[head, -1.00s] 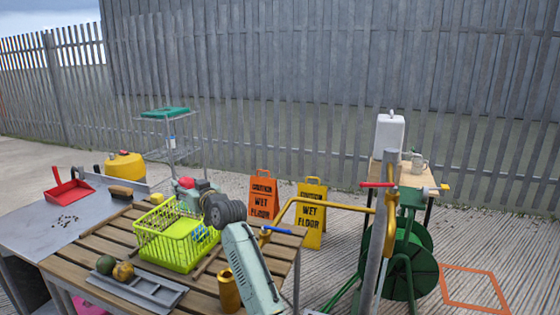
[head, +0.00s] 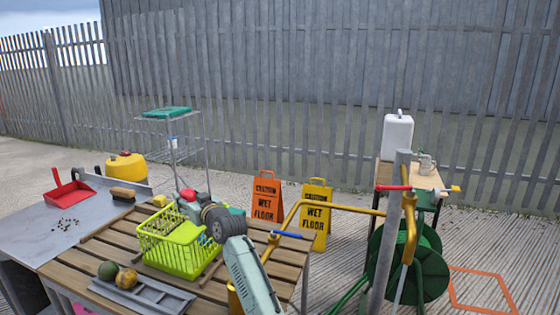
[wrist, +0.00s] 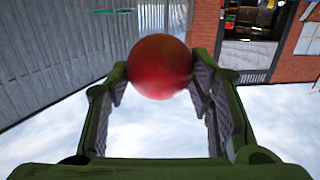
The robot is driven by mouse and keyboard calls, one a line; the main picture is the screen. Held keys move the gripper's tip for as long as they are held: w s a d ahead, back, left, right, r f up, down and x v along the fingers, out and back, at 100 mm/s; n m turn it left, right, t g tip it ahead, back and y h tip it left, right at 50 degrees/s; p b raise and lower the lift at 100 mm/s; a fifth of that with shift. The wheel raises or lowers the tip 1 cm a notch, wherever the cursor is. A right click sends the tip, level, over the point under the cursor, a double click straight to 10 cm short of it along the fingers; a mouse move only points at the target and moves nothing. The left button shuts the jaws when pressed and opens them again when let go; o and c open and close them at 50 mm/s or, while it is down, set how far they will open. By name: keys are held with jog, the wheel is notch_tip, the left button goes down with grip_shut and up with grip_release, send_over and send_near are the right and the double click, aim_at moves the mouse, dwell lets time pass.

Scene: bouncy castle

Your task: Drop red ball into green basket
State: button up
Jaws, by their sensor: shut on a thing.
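The red ball (head: 187,195) is held between the fingertips of my gripper (head: 194,207). In the wrist view the ball (wrist: 160,66) sits between both fingers (wrist: 158,82), touching their tips. The bright green basket (head: 165,256) stands upright on the slatted wooden table. In the head view the ball appears just above the basket's far rim, right of its middle. I cannot tell whether it is over the opening or behind it.
A brush (head: 123,193) and red dustpan (head: 70,190) lie on the grey table at left. Wet-floor signs (head: 314,215) and a green hose reel (head: 425,262) stand right.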

jog(key=shift+f, duration=0.5)
jog(key=o, duration=1)
jog(key=v, duration=1.2)
jog(key=shift+r, duration=0.1)
